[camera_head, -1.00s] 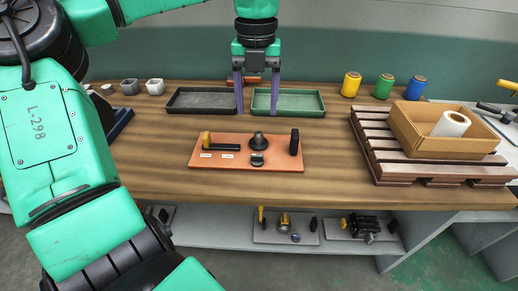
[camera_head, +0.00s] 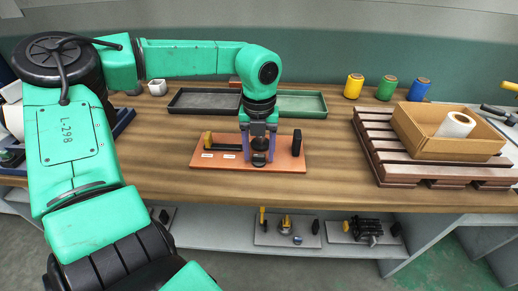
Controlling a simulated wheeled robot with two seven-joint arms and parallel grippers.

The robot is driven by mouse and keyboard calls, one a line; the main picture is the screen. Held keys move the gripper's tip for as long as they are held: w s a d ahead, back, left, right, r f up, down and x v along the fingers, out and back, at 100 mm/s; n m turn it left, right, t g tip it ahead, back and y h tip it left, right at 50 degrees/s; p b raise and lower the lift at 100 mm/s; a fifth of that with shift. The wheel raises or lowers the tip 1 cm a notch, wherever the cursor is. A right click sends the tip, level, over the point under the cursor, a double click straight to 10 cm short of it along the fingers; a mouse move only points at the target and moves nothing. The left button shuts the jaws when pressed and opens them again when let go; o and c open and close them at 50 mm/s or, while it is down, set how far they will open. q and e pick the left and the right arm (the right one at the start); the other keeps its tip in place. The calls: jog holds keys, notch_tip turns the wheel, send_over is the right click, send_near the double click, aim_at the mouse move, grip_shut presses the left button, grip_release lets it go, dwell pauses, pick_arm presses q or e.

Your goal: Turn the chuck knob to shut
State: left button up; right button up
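An orange board (camera_head: 222,164) lies on the wooden bench and carries dark fittings. The black chuck knob in its middle is mostly hidden by my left gripper (camera_head: 259,159). A small dark piece (camera_head: 259,160) shows at the front between the fingertips. My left gripper points straight down over the board, its two purple fingers apart on either side of the knob. Whether they touch the knob cannot be told. A black bar with a yellow end (camera_head: 207,139) is on the board's left, and a black upright part (camera_head: 296,143) on its right. My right gripper is not in view.
A grey tray (camera_head: 204,101) and a green tray (camera_head: 302,103) lie behind the board. Yellow, green and blue spools stand at the back right. A cardboard box (camera_head: 420,143) with a white roll sits on a slatted pallet (camera_head: 384,164). The bench front is clear.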

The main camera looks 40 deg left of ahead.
pick_arm(q)
grip_shut()
